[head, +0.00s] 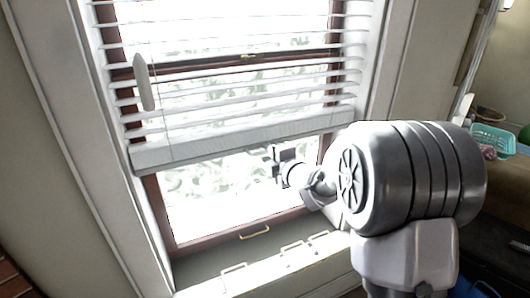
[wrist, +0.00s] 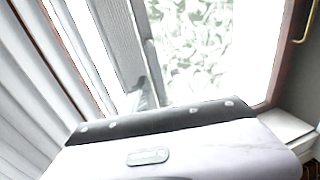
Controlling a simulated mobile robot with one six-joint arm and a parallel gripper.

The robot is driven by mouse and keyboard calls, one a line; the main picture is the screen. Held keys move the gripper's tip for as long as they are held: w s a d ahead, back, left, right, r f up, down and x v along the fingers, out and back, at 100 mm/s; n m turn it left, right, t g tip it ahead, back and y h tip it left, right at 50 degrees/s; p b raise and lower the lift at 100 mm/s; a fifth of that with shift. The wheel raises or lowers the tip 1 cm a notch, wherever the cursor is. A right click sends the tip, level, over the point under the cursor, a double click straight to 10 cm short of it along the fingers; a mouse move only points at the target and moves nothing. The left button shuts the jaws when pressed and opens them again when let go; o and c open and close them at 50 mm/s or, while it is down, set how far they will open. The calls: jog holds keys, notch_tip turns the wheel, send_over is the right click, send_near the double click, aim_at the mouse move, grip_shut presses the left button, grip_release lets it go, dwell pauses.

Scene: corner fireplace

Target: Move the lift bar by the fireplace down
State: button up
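The lift bar (head: 240,138) is the white bottom rail of the window blind in the head view. It hangs across the window, above the lower sash, and tilts in the picture. My gripper (head: 279,162) is in front of the lower window pane, just below the right part of the bar. It looks apart from the bar, though the depth gap is hard to judge. Its dark fingertips are small against the bright glass, and their opening is unclear. In the wrist view, a grey bar (wrist: 118,42), probably the lift bar, runs down behind my gripper's pale body.
A white wand (head: 144,81) hangs at the blind's left. Below the window are a sill and a pale ledge with several brass handles; one brass handle (head: 255,232) is on the lower sash. A teal basket (head: 493,139) stands at far right. Bare glass lies below the bar.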

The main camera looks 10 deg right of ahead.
jog(key=shift+x, duration=1.05)
jog(key=shift+d, duration=0.1)
grip_shut()
dwell(0.5)
